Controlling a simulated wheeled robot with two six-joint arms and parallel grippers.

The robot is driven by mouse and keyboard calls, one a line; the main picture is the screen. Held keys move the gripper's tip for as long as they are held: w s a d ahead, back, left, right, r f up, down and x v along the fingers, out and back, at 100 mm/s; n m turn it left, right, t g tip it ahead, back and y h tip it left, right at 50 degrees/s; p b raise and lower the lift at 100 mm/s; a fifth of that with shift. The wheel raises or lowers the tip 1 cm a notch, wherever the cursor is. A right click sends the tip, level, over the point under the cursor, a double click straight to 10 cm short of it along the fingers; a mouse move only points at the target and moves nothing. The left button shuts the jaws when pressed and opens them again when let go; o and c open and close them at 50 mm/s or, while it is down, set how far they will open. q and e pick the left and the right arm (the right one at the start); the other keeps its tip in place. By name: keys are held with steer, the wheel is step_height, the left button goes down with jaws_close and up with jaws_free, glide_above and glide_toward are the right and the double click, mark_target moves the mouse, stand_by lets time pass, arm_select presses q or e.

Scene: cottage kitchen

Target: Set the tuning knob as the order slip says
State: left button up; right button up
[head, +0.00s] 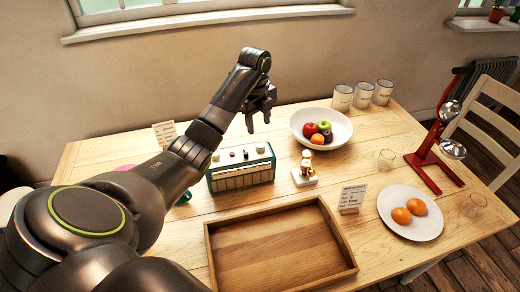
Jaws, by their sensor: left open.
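A green and cream radio (241,174) stands on the wooden table, left of its middle. Small knobs (246,155) in white, red and dark sit along its top; their settings are too small to read. A white printed card (352,197) stands behind the tray's right corner, and another card (165,134) stands at the back left. I cannot tell which is the order slip, and their text is not legible. My left gripper (259,122) hangs above and behind the radio, open and empty, apart from the knobs. My right gripper is not in view.
A small figurine (305,170) stands right of the radio. An empty wooden tray (215,262) lies in front.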

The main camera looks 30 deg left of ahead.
mark_target(260, 146)
arm_select(q)
step_height(260, 146, down, 4)
steer(key=b, duration=0.2)
steer(key=shift+w+r+b, duration=0.15)
steer(key=shift+b, duration=0.25)
steer(key=shift+w+f, duration=0.15)
steer(key=shift+f, duration=2.5)
